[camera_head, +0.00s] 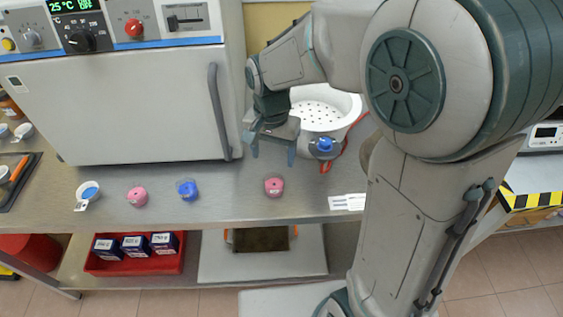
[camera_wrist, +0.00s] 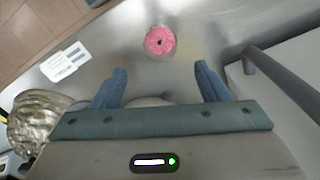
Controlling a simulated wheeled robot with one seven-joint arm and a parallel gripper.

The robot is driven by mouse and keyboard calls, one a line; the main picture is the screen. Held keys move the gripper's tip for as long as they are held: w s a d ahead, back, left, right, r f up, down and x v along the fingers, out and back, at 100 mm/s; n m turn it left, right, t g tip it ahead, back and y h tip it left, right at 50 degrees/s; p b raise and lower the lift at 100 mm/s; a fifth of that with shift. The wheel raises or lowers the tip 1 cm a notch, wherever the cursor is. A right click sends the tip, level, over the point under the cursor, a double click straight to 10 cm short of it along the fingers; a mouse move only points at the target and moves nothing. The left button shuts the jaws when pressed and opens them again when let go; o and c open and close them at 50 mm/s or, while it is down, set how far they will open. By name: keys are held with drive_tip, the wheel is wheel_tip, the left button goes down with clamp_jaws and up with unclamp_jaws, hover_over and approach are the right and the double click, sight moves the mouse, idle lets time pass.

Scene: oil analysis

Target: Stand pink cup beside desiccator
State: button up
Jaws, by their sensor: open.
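A small pink cup (camera_head: 273,187) with a dark centre stands on the steel bench just in front of my gripper. It also shows in the wrist view (camera_wrist: 160,41), ahead of the fingertips and centred between them. My gripper (camera_head: 271,153) is open and empty, above the bench and behind this cup. Its two fingers also show in the wrist view (camera_wrist: 160,84). A second pink cup (camera_head: 137,196) stands farther left. The desiccator (camera_head: 320,110), a white bowl with a perforated plate and a blue knob, is right of my gripper, partly hidden by my arm.
A large white oven (camera_head: 140,108) stands left of my gripper. A white label card (camera_head: 347,202) lies right of the nearer pink cup. The bench's front edge is close.

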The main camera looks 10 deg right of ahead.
drive_tip(key=s+d+r+n+t, duration=0.2)
drive_tip(key=s+d+r+n, duration=0.2)
drive_tip(key=s+d, duration=0.8)
drive_tip(key=shift+s+r+n+t, duration=0.3)
drive_tip(key=shift+r+t, duration=0.1)
drive_tip(key=shift+r, duration=0.2)
